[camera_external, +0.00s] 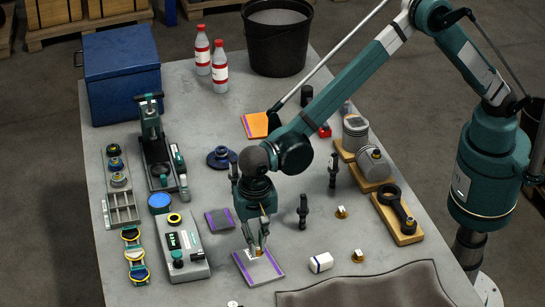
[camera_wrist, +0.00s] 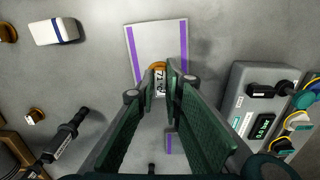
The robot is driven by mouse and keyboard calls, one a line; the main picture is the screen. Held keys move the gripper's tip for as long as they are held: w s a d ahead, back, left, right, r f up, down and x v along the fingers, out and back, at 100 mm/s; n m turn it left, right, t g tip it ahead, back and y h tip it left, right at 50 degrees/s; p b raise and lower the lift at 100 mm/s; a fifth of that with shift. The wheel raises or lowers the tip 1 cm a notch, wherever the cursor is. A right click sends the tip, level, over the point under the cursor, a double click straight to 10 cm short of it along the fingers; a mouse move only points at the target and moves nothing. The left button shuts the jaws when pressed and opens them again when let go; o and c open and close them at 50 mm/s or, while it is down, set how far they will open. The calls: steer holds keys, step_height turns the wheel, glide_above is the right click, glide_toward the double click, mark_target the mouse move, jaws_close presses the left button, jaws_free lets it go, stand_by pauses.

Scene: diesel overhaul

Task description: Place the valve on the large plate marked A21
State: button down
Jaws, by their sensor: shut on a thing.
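The large plate (camera_external: 266,272) is pale with purple stripes along two edges and lies flat on the table. It also shows at the top of the wrist view (camera_wrist: 158,35). My gripper (camera_external: 257,246) points down over this plate, shut on the small brass-coloured valve (camera_external: 258,253). In the wrist view the valve's brass rim (camera_wrist: 158,66) shows just past my fingertips (camera_wrist: 161,85). A white label with dark characters shows between the fingers; I cannot read it surely. Whether the valve touches the plate is unclear.
A smaller purple-striped plate (camera_external: 220,219) lies behind. A grey instrument box (camera_external: 183,247) stands left of the large plate. A white block (camera_external: 321,263) and two brass pieces, one nearer (camera_external: 357,256) and one farther (camera_external: 341,212), are to the right. A dark cloth (camera_external: 365,290) covers the front.

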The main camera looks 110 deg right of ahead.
mark_target(257, 263)
steer(key=shift+f, duration=0.55)
steer(key=shift+f, duration=1.9)
steer(key=shift+f, duration=0.1)
steer(key=c, duration=2.5)
jaws_free()
steer(key=shift+o, duration=0.2)
step_height(257, 263, up, 12)
steer(key=shift+r, duration=0.15)
